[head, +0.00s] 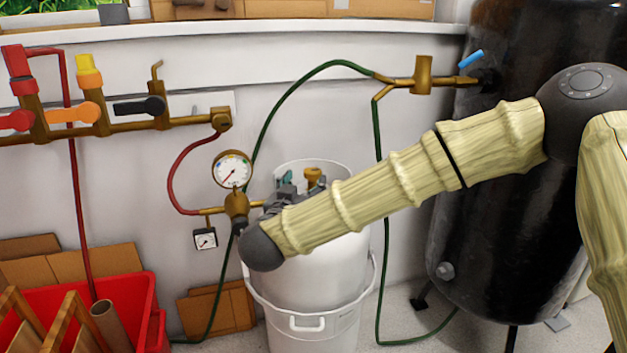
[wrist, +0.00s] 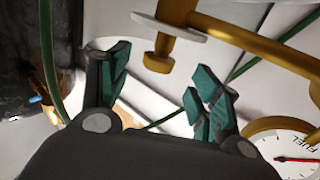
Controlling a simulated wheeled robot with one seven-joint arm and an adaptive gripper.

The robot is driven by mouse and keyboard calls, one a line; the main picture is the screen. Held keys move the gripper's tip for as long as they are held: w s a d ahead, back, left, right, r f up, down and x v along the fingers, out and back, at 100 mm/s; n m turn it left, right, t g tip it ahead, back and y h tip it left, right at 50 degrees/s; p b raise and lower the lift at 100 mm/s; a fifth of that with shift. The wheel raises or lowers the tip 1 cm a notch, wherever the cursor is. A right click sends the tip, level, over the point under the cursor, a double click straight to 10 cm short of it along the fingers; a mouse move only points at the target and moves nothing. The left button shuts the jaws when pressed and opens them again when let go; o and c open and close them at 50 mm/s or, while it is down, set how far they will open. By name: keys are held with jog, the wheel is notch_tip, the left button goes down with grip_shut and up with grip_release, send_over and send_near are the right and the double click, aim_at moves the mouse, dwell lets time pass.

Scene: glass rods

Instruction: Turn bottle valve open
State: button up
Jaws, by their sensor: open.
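The white gas bottle (head: 322,255) stands upright in a white bucket-like holder, with a brass valve (head: 313,178) on top. My gripper (head: 287,183) is at the bottle's top, just left of the valve in the head view, and my forearm hides part of the bottle. In the wrist view my gripper (wrist: 158,92) has its teal-padded fingers spread with nothing between them. A brass fitting with a pale disc (wrist: 168,38) shows above the gap between the fingers, apparently apart from them. I cannot tell whether it is the bottle valve.
A brass regulator (head: 237,205) with a round gauge (head: 232,168) is close left of my gripper; a gauge dial (wrist: 288,150) is near the right finger. Green hose (head: 378,160) loops behind. A black tank (head: 475,200) is at right, a red crate (head: 140,300) at lower left.

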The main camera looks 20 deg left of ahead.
aim_at(310, 179)
jog(key=w+b, duration=0.2)
jog(key=w, duration=0.4)
jog(key=shift+w, duration=0.25)
jog(key=c, duration=1)
